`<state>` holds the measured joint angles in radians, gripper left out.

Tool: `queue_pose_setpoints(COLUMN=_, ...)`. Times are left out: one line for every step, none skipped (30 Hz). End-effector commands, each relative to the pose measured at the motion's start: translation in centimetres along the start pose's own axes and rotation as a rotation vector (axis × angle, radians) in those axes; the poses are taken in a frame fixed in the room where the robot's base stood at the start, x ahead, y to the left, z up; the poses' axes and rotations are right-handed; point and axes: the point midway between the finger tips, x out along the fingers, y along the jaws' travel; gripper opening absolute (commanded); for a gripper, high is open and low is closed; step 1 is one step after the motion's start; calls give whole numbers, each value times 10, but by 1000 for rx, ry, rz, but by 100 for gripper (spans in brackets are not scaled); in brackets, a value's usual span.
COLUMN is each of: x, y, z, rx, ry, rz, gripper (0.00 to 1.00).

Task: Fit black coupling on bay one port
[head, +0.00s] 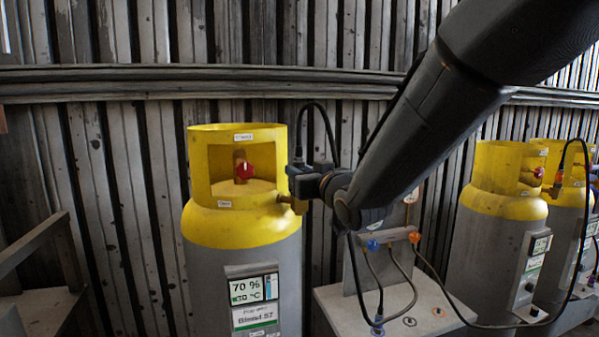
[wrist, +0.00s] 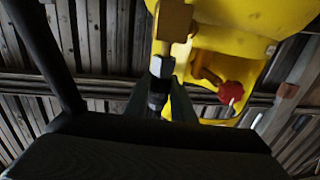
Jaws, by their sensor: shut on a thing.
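A grey cylinder with a yellow collar (head: 241,222) stands left of centre in the head view. A brass side port (head: 293,204) sticks out at its right shoulder; a brass block also shows at the top of the wrist view (wrist: 175,20). My gripper (head: 298,182) is beside the collar, close to this port. In the wrist view its jaws (wrist: 160,103) are shut on the black coupling (wrist: 157,96), which has a silver end (wrist: 161,67) pointing at the brass block. I cannot tell whether they touch. In the head view my gripper hides the coupling.
A red valve knob (head: 242,171) sits inside the collar. A black hose (head: 325,115) loops above my gripper. A grey stand (head: 395,300) with blue (head: 373,245) and orange (head: 415,237) fittings and hoses is to the right. More yellow-topped cylinders (head: 500,200) stand further right.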

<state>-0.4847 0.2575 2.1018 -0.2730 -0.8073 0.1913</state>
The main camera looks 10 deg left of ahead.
Motion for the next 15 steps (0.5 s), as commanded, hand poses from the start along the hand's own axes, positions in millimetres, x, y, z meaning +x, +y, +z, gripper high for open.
queue_pose_setpoints(x=0, y=0, z=1, rx=0, ry=1, rz=0, gripper=0)
queue_pose_setpoints(x=0, y=0, z=2, rx=0, ry=1, rz=0, gripper=0)
queue_pose_setpoints(x=0, y=0, z=3, rx=0, ry=1, rz=0, gripper=0)
queue_pose_setpoints(x=0, y=0, z=4, rx=0, ry=1, rz=0, gripper=0)
queue_pose_setpoints(x=0, y=0, z=4, rx=0, ry=2, rz=0, gripper=0)
queue_pose_setpoints(x=0, y=0, z=5, rx=0, ry=1, rz=0, gripper=0)
queue_pose_setpoints(x=0, y=0, z=6, rx=0, ry=2, rz=0, gripper=0)
queue_pose_setpoints(x=0, y=0, z=6, rx=0, ry=2, rz=0, gripper=0)
queue_pose_setpoints(x=0, y=0, z=7, rx=0, ry=2, rz=0, gripper=0)
queue_pose_setpoints(x=0, y=0, z=8, rx=0, ry=2, rz=0, gripper=0)
queue_pose_setpoints(x=0, y=0, z=9, rx=0, ry=2, rz=0, gripper=0)
queue_pose_setpoints(x=0, y=0, z=10, rx=0, ry=2, rz=0, gripper=0)
queue_pose_setpoints(x=0, y=0, z=10, rx=0, ry=2, rz=0, gripper=0)
queue_pose_setpoints(x=0, y=0, z=11, rx=0, ry=2, rz=0, gripper=0)
queue_pose_setpoints(x=0, y=0, z=12, rx=0, ry=2, rz=0, gripper=0)
